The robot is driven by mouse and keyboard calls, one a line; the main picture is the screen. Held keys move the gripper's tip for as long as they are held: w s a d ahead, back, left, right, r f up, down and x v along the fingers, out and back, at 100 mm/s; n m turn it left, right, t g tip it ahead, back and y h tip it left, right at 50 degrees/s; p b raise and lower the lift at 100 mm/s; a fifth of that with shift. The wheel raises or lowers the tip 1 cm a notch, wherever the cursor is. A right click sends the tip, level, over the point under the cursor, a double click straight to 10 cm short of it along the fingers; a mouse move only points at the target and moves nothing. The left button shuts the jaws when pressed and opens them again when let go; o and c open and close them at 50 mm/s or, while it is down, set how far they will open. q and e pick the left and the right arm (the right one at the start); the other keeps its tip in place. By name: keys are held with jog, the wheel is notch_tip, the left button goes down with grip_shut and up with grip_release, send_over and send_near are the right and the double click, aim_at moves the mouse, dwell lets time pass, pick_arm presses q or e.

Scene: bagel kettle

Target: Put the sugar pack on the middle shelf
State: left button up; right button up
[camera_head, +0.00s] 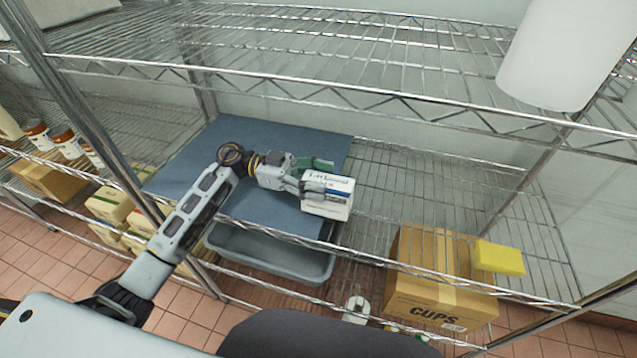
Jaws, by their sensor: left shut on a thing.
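The sugar pack (328,196) is a small white box with a blue band and dark print. My left gripper (312,190) is shut on it, with the fingers at the box's left side. The arm reaches in from the lower left, over the middle wire shelf (430,185). The pack shows at the right edge of a blue-grey board (225,160) that lies on this shelf. I cannot tell whether the pack touches the board or hangs just above it. My right gripper is not in view.
The upper wire shelf (300,45) runs above, with a white container (565,55) at its right. A metal post (90,110) stands at left.

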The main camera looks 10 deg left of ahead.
pick_arm(q)
jog(key=shift+f, duration=0.75)
jog(key=shift+f, duration=0.35)
jog(key=o, duration=1.4)
jog(key=shift+r, duration=0.35)
jog(key=shift+w+a+b, duration=0.15)
jog(key=shift+a+b, duration=0.3)
jog(key=shift+a, duration=1.55)
jog(key=shift+w+a+b, duration=0.2)
jog(key=shift+a+b, duration=0.2)
jog(key=shift+a, duration=1.6)
jog(key=shift+w+a+b, duration=0.15)
jog(key=shift+a+b, duration=0.3)
jog(key=shift+a, duration=1.55)
